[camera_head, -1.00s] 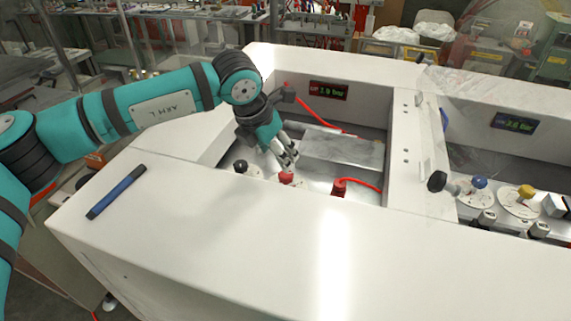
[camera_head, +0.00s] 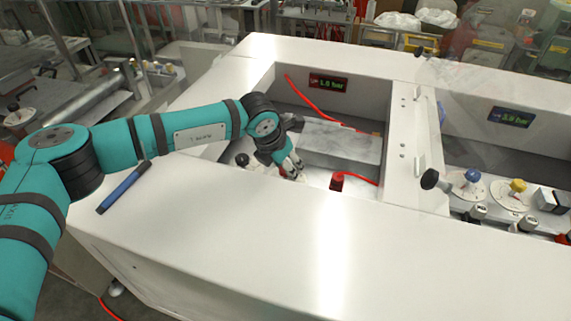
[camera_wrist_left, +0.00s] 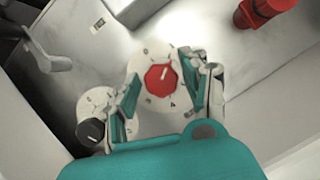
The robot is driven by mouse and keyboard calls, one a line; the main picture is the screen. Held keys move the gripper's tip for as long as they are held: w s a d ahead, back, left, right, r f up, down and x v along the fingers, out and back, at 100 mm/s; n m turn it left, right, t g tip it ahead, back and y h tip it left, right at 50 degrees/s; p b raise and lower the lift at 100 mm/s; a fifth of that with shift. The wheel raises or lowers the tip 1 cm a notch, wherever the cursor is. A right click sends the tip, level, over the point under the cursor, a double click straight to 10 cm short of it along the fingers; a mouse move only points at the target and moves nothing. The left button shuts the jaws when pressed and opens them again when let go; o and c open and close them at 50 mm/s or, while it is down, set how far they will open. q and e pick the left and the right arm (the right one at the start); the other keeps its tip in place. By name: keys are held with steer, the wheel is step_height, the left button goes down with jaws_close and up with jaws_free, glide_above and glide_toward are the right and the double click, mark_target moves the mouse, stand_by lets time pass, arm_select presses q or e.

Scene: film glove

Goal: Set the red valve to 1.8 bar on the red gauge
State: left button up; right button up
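The red valve (camera_wrist_left: 160,78) is a knob with a white pointer line on a pale numbered dial (camera_wrist_left: 158,112). In the left wrist view it sits between the fingers of my left gripper (camera_wrist_left: 162,92). The fingers are spread, with a gap showing on both sides of the knob. In the head view my left gripper (camera_head: 294,167) reaches down into the left bay and largely hides the red valve. The red gauge (camera_head: 328,82) on the bay's back wall seems to read 1.8 bar; its digits are small. My right gripper is not in view.
A black knob (camera_wrist_left: 91,131) is just left of the gripper. A red fitting (camera_head: 337,181) with a red hose stands to the right. A white front wall (camera_head: 330,220) borders the bay. The right bay holds a blue knob (camera_head: 472,175) and a yellow knob (camera_head: 517,186).

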arm_select(q)
steer(key=c, duration=0.8)
steer(key=shift+f+m+b, duration=0.15)
steer(key=shift+m+b, duration=0.25)
steer(key=shift+b, duration=0.4)
steer(key=m+g+b, duration=0.1)
steer(key=m+b, duration=0.1)
steer(key=b, duration=0.1)
steer(key=m+h+b, duration=0.1)
steer(key=m+b, duration=0.1)
steer(key=b, duration=0.1)
steer(key=shift+w+m+g, duration=0.1)
steer(key=shift+m+g, duration=0.2)
steer(key=shift+g, duration=0.1)
steer(key=shift+m+g+h+b, duration=0.3)
steer(key=shift+m+g+b, duration=0.1)
steer(key=shift+m+b, duration=0.65)
steer(key=shift+r+m+g+b, duration=0.25)
steer(key=shift+m+b, duration=0.2)
steer(key=shift+m, duration=0.5)
steer(key=o, duration=1.1)
steer(key=shift+o, duration=0.2)
